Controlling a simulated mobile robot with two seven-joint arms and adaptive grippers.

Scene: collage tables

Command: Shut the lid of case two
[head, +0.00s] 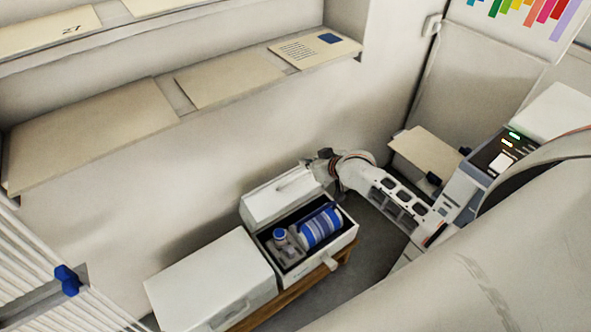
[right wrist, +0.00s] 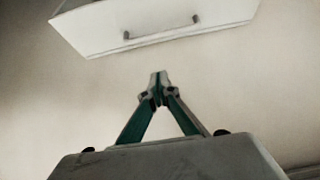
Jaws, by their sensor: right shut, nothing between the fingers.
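The open case (head: 335,255) is a white box with its lid (head: 280,196) standing raised at the back, a handle on the lid. Inside lie a blue-and-white striped cylinder (head: 321,227) and a small blue-capped bottle (head: 281,238). A second white case (head: 212,280) beside it on the left is shut. I see no number on either. My right gripper (head: 322,158) is near the raised lid's upper right corner; whether it touches cannot be told. In the right wrist view its green-sided fingers (right wrist: 158,80) are shut and empty. My left gripper is out of view.
Both cases stand on a low wooden bench (head: 303,293) near the wall. Shelves with beige boards (head: 228,78) run above. A rack of white bars with a blue clip (head: 67,280) is at lower left.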

